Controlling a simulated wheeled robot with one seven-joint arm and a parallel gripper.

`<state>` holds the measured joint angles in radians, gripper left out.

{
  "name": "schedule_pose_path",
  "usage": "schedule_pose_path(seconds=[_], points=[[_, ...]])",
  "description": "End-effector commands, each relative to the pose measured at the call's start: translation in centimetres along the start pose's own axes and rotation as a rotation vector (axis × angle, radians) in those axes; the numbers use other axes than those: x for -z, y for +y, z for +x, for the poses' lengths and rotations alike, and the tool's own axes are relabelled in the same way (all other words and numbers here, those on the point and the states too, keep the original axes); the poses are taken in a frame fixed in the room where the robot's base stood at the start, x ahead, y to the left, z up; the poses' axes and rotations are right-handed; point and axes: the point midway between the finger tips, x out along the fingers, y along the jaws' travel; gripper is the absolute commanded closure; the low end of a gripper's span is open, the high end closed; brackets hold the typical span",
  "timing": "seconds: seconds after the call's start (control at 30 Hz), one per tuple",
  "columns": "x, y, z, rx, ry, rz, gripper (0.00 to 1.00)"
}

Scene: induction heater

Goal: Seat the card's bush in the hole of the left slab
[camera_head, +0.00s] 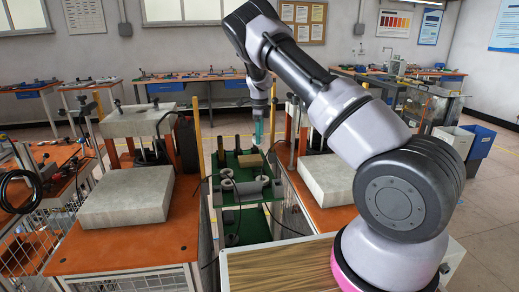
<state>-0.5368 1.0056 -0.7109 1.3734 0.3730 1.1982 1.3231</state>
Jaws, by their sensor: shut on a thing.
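The left slab (125,196) is a thick grey block lying flat on the orange table at the left. I cannot make out its hole from this angle. Several grey ring-shaped bushes (227,184) sit on the green cart (250,200) between the tables. I cannot tell which one is the card's, and no card is readable. My gripper (257,136), with teal fingers, points down above the far part of the cart. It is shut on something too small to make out. It is well to the right of and beyond the left slab.
A second grey slab (137,121) is raised behind the left one on orange supports. A right slab (327,179) lies on another orange table. A tan block (250,160) is on the cart. Yellow posts (201,135) and black cables stand around the cart.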

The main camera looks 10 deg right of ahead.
Motion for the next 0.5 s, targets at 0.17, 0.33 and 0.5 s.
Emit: schedule_pose_path(seconds=[0.17, 0.33, 0.5], points=[[-0.1, 0.0, -2.2, 0.000, -0.001, -0.001, 1.00], [-0.1, 0.0, -3.9, 0.002, -0.002, -0.001, 1.00], [-0.1, 0.0, -5.3, 0.001, -0.001, -0.001, 1.00]])
